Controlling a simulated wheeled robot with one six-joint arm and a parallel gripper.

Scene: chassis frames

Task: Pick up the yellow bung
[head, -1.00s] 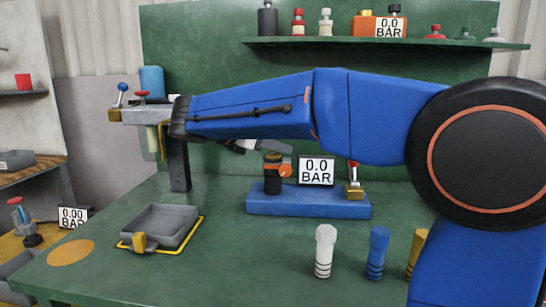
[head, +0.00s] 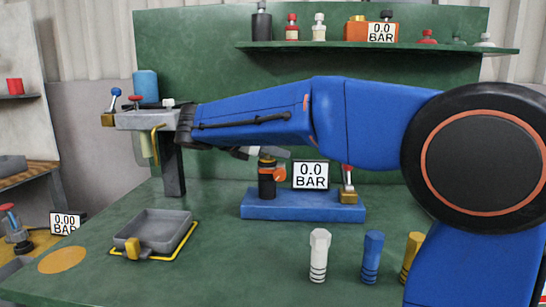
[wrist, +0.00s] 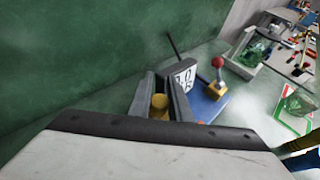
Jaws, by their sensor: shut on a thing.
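The yellow bung (wrist: 160,104) is between the two grey fingers of my gripper (wrist: 161,98) in the wrist view, and only its upper part shows. The fingers are shut on it. In the head view my gripper (head: 268,153) is partly hidden behind my blue arm, just above a dark fitting with an orange knob (head: 267,180) on a blue block. I cannot tell whether the bung is clear of whatever is beneath it. Another yellow peg (head: 411,255) stands at the right of the bench, partly behind my arm.
The blue block (head: 300,208) carries a 0.0 BAR gauge (head: 310,175) and a red-topped lever (head: 347,185) close to my gripper. White (head: 319,255) and blue (head: 372,257) pegs stand in front. A grey tray (head: 155,235) sits at left. The green bench between is clear.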

